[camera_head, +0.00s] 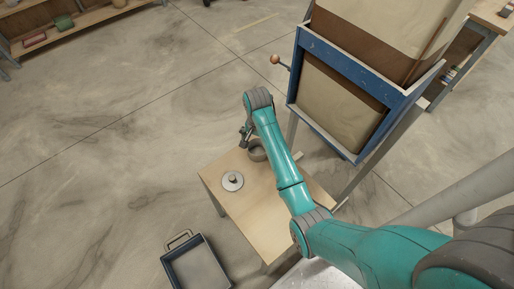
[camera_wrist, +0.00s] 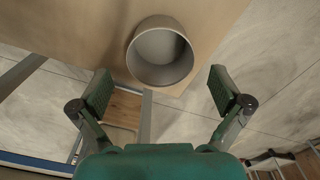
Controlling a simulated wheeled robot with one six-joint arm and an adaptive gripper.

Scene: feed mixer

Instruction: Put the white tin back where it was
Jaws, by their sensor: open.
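A round, open-topped grey tin (camera_wrist: 160,55) stands on the small wooden table, near its edge, in the wrist view. In the head view it is a grey-brown cup (camera_head: 257,151) beside my arm, partly covered by it. It looks grey, so I cannot tell whether it is the white tin. A flat white disc (camera_head: 232,182) with a small dark knob lies on the same table. My gripper (camera_wrist: 160,92) is open and empty, its fingers apart on either side of the tin's near side, not touching it. In the head view my gripper (camera_head: 245,136) is small and partly hidden.
The small wooden table (camera_head: 250,215) has bare room at its front. A blue-framed hopper (camera_head: 345,85) stands behind it to the right, with a red-knobbed lever (camera_head: 276,60). A dark tray (camera_head: 196,264) lies on the floor at front left. A shelf (camera_head: 85,22) stands far left.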

